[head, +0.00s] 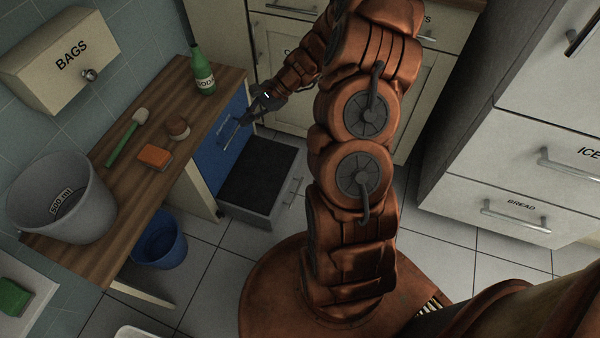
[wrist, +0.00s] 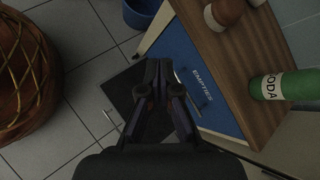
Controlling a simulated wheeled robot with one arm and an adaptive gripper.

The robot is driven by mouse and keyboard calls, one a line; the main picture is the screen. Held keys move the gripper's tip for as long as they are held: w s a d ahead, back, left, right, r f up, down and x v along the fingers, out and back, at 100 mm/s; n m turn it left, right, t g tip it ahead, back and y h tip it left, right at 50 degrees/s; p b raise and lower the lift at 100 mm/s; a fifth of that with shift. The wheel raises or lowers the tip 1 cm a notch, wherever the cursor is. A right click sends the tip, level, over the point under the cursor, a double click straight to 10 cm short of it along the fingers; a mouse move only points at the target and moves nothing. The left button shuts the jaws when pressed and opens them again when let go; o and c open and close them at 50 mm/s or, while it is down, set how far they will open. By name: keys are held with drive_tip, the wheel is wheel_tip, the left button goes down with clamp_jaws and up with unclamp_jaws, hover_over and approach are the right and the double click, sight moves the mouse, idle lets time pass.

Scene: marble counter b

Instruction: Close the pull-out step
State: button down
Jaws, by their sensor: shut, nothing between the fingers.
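The pull-out step (head: 262,172) is a grey box with a dark top. It stands out on the floor in front of the blue-doored cabinet, with a bar handle on its front face. Its dark top also shows in the wrist view (wrist: 122,90), partly hidden behind my gripper. My gripper (head: 245,118) is shut and empty beside the blue door, above the far part of the step. In the wrist view my gripper's fingers (wrist: 160,68) are together over the step's dark top. I cannot tell how high above it they are.
The blue door (head: 222,140) carries a handle and is labelled EMPTIES in the wrist view. The wooden counter (head: 125,185) above holds a green soda bottle (head: 202,75), brush, sponge and grey bucket. A blue bin (head: 160,243) stands below. Tiled floor is open near the step's front.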

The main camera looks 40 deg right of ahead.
drive_tip(key=d+f+m+t+h+b, duration=0.1)
drive_tip(key=d+f+m+t+b, duration=0.2)
drive_tip(key=d+f, duration=0.55)
drive_tip(key=d+f+m+b, duration=0.3)
drive_tip(key=d+f+m, duration=0.15)
drive_tip(key=f, duration=0.65)
drive_tip(key=s+d+f+m+t+h+b, duration=0.1)
drive_tip(key=s+d+f+m+h+b, duration=0.2)
drive_tip(key=d+f, duration=0.45)
drive_tip(key=s+d+f+m+b, duration=0.1)
drive_tip(key=s+d+f+m, duration=0.3)
drive_tip(key=f, duration=0.7)
drive_tip(key=n+b, duration=0.1)
drive_tip(key=b, duration=0.2)
approach(294, 169)
wheel_tip(294, 169, down, 4)
drive_tip(key=w+a+b, duration=0.1)
drive_tip(key=w+a, duration=0.1)
drive_tip(key=shift+w+f, duration=0.1)
drive_tip(key=shift+w, duration=0.2)
drive_tip(key=shift+w+a+b, duration=0.3)
drive_tip(key=shift+w, duration=0.2)
drive_tip(key=shift+w, duration=0.1)
